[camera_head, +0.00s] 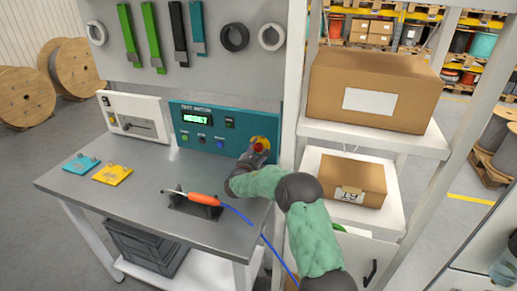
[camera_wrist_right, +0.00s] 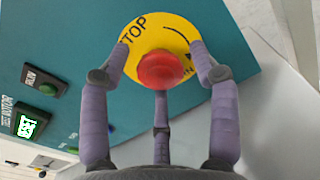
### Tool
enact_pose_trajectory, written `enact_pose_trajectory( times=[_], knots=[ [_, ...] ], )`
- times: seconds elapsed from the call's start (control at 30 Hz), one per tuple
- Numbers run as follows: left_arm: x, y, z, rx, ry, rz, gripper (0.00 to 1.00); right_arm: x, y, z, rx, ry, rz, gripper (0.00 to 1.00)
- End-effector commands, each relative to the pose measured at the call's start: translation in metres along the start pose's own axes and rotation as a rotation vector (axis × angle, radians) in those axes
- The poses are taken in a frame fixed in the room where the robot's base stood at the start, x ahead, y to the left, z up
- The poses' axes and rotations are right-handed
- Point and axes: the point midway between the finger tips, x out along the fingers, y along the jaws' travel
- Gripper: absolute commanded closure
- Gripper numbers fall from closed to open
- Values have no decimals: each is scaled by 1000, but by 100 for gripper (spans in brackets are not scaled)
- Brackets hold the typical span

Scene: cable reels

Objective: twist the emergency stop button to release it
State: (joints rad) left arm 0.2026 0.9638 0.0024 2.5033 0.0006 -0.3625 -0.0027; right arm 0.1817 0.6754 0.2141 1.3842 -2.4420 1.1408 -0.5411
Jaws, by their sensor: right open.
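The red emergency stop button (camera_wrist_right: 163,70) sits on a round yellow plate (camera_wrist_right: 160,35) lettered STOP, on the teal test station panel (camera_head: 200,119). In the head view the button (camera_head: 262,144) is at the panel's right end. My right gripper (camera_wrist_right: 162,88) is open, its three purple fingers spread around the button. The upper two fingertips lie over the plate's left and right edges, and the third is below the button. I cannot tell whether any finger touches it. The panel display (camera_head: 195,118) shows green letters that seem to read RESET.
Blue and yellow plates (camera_head: 112,174) lie at left. A white shelf with cardboard boxes (camera_head: 372,90) stands close to the right.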

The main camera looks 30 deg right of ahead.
Motion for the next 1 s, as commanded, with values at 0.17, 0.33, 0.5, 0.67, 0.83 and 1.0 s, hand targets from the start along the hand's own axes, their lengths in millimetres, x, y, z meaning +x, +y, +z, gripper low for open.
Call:
enact_pose_trajectory(
  times=[0.17,0.33,0.5,0.67,0.83,1.0],
  knots=[
    [0,0,0,0,0,0,60,-2,0,0,0,0,0,38],
    [3,-1,0,0,0,0,60,-12,0,-1,1,1,1,38],
    [5,-2,0,0,0,0,60,-24,0,-1,0,2,1,38],
    [7,-2,0,0,0,0,60,-35,1,-1,0,1,1,38],
    [9,-3,0,0,0,0,60,-47,0,-1,0,1,1,38],
    [10,-4,0,0,0,0,60,-58,0,0,0,1,1,38]
  ],
)
